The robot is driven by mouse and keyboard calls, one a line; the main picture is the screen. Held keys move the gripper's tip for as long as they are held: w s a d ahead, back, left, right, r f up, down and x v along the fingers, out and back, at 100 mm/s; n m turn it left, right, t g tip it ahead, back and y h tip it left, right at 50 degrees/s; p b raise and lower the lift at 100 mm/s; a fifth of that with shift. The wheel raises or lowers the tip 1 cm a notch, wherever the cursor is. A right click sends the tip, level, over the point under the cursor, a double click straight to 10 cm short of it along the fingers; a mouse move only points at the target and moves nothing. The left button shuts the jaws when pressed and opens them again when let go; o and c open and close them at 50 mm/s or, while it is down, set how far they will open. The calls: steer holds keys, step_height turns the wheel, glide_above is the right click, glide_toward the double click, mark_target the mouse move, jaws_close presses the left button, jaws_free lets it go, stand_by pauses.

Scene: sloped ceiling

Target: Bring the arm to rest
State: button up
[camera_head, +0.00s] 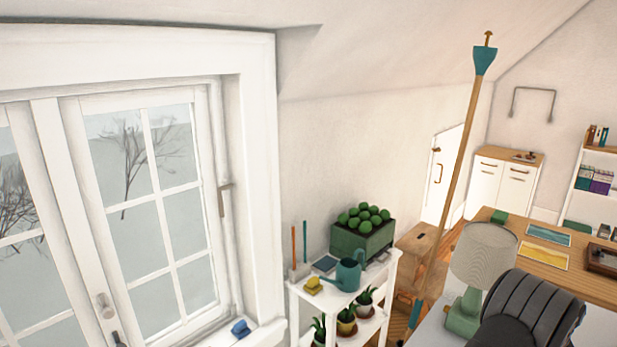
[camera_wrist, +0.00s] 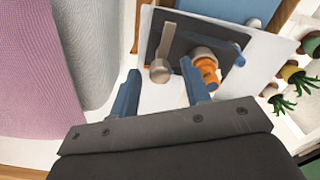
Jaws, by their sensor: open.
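My gripper (camera_wrist: 160,90) shows in the wrist view, with two blue fingers set well apart on a dark grey body. The gap between the fingers is empty. Beyond the fingertips lies a dark square plate (camera_wrist: 176,62) on a white surface (camera_wrist: 256,72). A grey rounded piece with a tan bar (camera_wrist: 160,69) and an orange piece with a grey cap (camera_wrist: 206,69) sit on or over the plate. I cannot tell whether a fingertip touches any of them. The gripper cannot be made out in the head view.
In the head view, a white shelf holds a teal watering can (camera_head: 347,275), a green planter (camera_head: 362,237) and potted plants (camera_head: 346,322). A long pole (camera_head: 455,180) leans nearby. A lamp (camera_head: 483,255) stands right. Pink fabric (camera_wrist: 35,60) lies left in the wrist view.

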step_height(320, 180, up, 17)
step_height(320, 180, down, 18)
steer(key=shift+r, duration=0.25)
steer(key=shift+r+m, duration=0.15)
steer(key=shift+m, duration=1.45)
steer(key=m, duration=1)
steer(key=shift+w, duration=0.1)
steer(key=shift+m, duration=1.9)
steer(key=shift+o, duration=0.3)
